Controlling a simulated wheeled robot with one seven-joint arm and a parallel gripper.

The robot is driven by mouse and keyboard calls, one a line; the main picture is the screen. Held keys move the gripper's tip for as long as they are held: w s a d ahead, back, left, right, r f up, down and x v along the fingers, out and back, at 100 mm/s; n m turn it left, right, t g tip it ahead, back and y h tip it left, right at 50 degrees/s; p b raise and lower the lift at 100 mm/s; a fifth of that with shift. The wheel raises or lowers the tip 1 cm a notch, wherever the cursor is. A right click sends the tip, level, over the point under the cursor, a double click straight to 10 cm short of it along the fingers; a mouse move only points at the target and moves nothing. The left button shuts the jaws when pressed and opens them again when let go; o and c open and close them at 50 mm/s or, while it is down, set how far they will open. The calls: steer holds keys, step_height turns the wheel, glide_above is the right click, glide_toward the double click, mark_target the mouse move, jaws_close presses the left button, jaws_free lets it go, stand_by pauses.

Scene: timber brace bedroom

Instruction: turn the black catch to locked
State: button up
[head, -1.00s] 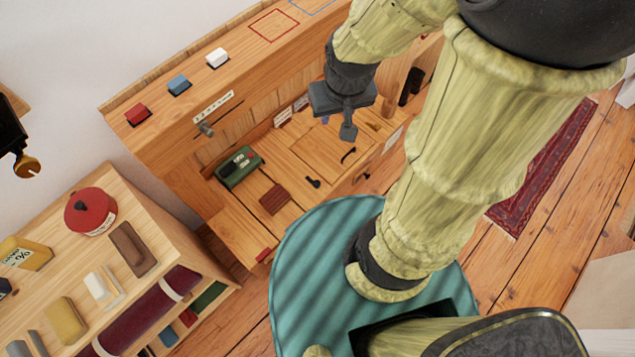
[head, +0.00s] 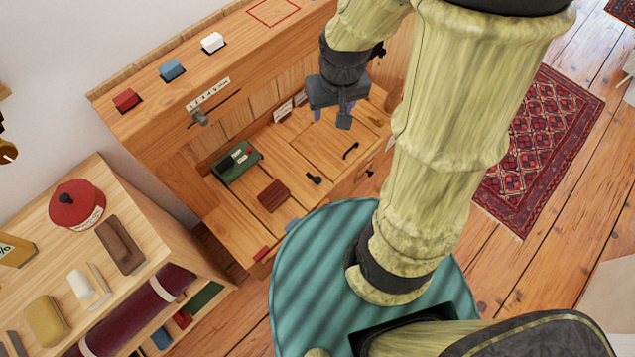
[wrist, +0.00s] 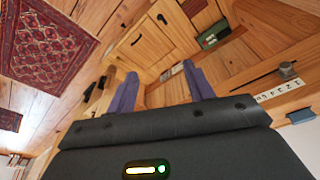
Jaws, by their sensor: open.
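The likely black catch (head: 313,179) is a small dark piece on the wooden desk top, just left of a panel with a curved black handle (head: 350,151). In the wrist view the small dark catch (wrist: 162,19) shows near the top edge, too small to read its setting. My gripper (head: 331,115) is open and empty above the back of the desk, apart from the catch. In the wrist view its two purple fingers (wrist: 162,92) are spread wide, with the catch beyond them.
A green box (head: 237,162) and a dark red block (head: 273,195) lie left of the catch. A raised shelf with a grey slider knob (head: 200,117) stands behind. A teal round seat (head: 310,240) is in front. A patterned rug (head: 540,145) lies right.

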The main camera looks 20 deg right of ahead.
steer(key=n+g+b, duration=0.1)
steer(key=g+b, duration=0.1)
steer(key=b, duration=2.6)
glide_above(318, 180)
step_height(318, 180, down, 41)
steer(key=shift+w+r, duration=0.15)
steer(key=shift+r, duration=0.1)
step_height(318, 180, down, 18)
steer(key=b, duration=0.6)
steer(key=shift+r, duration=0.25)
steer(key=c, duration=1)
